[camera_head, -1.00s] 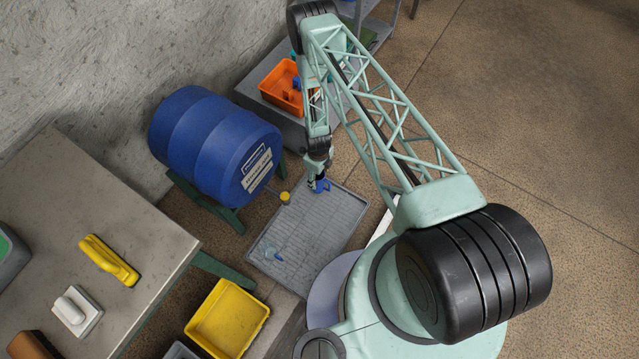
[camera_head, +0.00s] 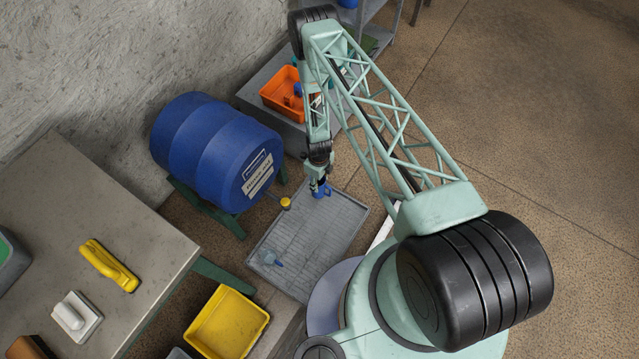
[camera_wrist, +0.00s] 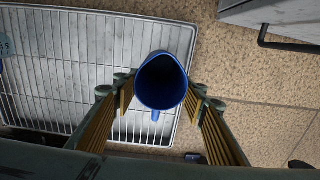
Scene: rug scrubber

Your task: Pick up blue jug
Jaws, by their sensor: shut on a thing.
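The blue jug (camera_head: 323,191) is at the far end of the grey drip tray (camera_head: 322,232). In the wrist view I look down into the open mouth of the jug (camera_wrist: 162,82), with its handle pointing toward the bottom of the picture. My gripper (camera_head: 318,184) comes down on it from above and hides part of it. In the wrist view my gripper (camera_wrist: 161,100) has a finger on each side of the jug and is shut on it. I cannot tell whether the jug touches the ribbed tray.
A blue barrel (camera_head: 205,150) on a green stand has a yellow-ended tap (camera_head: 286,203) over the tray. A small pale blue item (camera_head: 272,258) lies on the tray. An orange bin (camera_head: 282,93) stands behind, a yellow bin (camera_head: 228,318) in front. A worktable (camera_head: 150,235) is left.

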